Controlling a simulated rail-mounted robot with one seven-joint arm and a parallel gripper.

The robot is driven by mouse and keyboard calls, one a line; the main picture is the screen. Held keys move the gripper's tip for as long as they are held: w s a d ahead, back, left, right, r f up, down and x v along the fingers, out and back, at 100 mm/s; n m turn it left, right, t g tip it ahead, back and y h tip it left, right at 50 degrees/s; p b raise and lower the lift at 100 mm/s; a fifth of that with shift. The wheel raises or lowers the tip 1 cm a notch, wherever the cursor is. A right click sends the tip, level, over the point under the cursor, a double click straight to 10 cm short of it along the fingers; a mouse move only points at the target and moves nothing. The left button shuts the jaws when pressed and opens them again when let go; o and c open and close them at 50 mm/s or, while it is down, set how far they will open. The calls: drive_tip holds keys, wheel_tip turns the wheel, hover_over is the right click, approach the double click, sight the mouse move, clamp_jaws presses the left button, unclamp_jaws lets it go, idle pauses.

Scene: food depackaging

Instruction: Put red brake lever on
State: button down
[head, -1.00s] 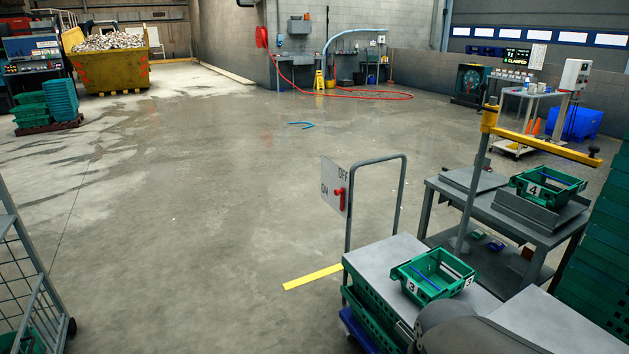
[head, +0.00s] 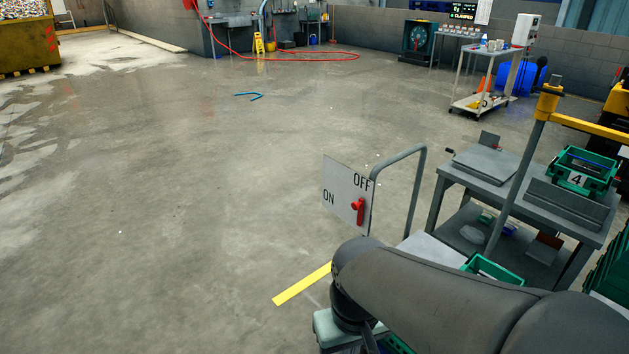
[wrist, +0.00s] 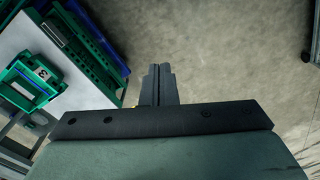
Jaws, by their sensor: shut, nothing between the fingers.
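The red brake lever (head: 359,210) sits on a pale panel (head: 345,195) marked ON at left and OFF at upper right. The lever stands roughly upright on the right part of the panel, below OFF. The panel is by a grey tube handle (head: 418,190) on a cart. My arm crosses the lower right of the head view, its far end below the panel; the fingers are hidden there. In the wrist view my gripper (wrist: 160,72) is shut and empty over bare floor. The lever does not show in the wrist view.
A green crate (head: 490,268) is partly behind my arm; a green crate on a pale top (wrist: 92,98) shows in the wrist view. A grey workbench (head: 480,165) with crate 4 (head: 584,172) stands right. The floor left of the panel is clear, with a yellow stripe (head: 303,284).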

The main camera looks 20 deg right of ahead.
drive_tip(key=w+d+f+n+t+y+b, duration=0.1)
drive_tip(key=w+d+f+t+b, duration=0.2)
drive_tip(key=w+d, duration=0.5)
drive_tip(key=w+d+f+n+t+y+b, duration=0.1)
drive_tip(key=w+d+f+t+b, duration=0.2)
drive_tip(key=w+d+t+b, duration=0.3)
drive_tip(key=w+d+f+n+t+y+b, duration=0.1)
drive_tip(key=w+d+t+b, duration=0.4)
drive_tip(key=w+d, duration=0.6)
drive_tip(key=w+f+t+y, duration=0.1)
drive_tip(key=w+f, duration=0.1)
drive_tip(key=w, duration=0.5)
drive_tip(key=shift+w+d, duration=0.25)
drive_tip(key=shift+d, duration=0.1)
approach(357, 208)
drive_tip(key=x, duration=0.7)
drive_tip(key=shift+d, duration=0.1)
